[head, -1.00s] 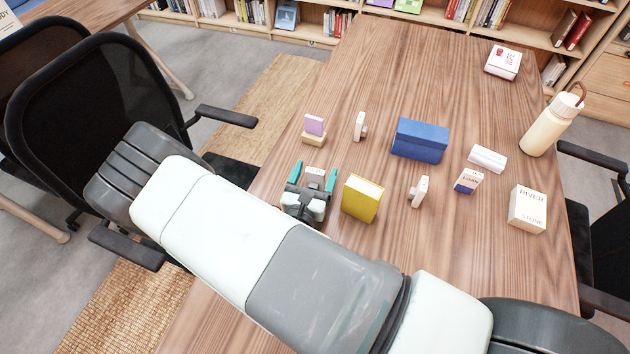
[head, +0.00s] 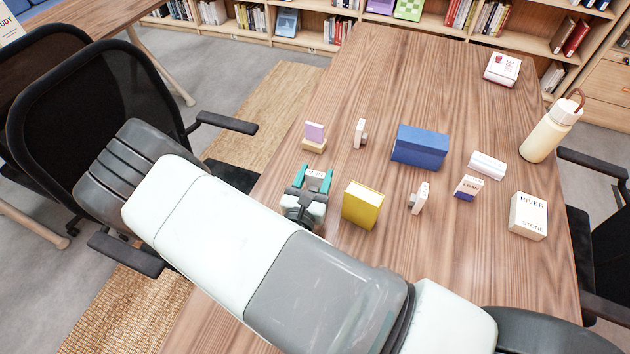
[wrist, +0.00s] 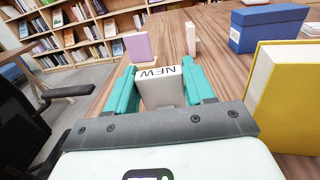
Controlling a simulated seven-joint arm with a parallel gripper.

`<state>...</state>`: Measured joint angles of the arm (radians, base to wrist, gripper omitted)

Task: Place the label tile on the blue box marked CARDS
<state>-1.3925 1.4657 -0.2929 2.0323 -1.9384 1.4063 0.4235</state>
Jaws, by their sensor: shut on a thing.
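My gripper (head: 313,179) is at the near left of the table, left of the yellow book-like block. Its teal fingers are shut on a small white tile (wrist: 158,84) lettered NEW, which reads upside down in the wrist view. In the head view the tile's top (head: 315,174) shows between the fingertips. I cannot tell whether the tile touches the table. The blue box (head: 420,146) stands farther back and to the right, apart from my gripper; it also shows in the wrist view (wrist: 268,30).
The yellow block (head: 362,206) stands close on my gripper's right. A purple card on a beige base (head: 314,136) and a white upright tile (head: 359,133) stand beyond. A LOAN block (head: 468,187), RIVER STONE box (head: 528,215) and bottle (head: 550,130) are right. The table's back middle is clear.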

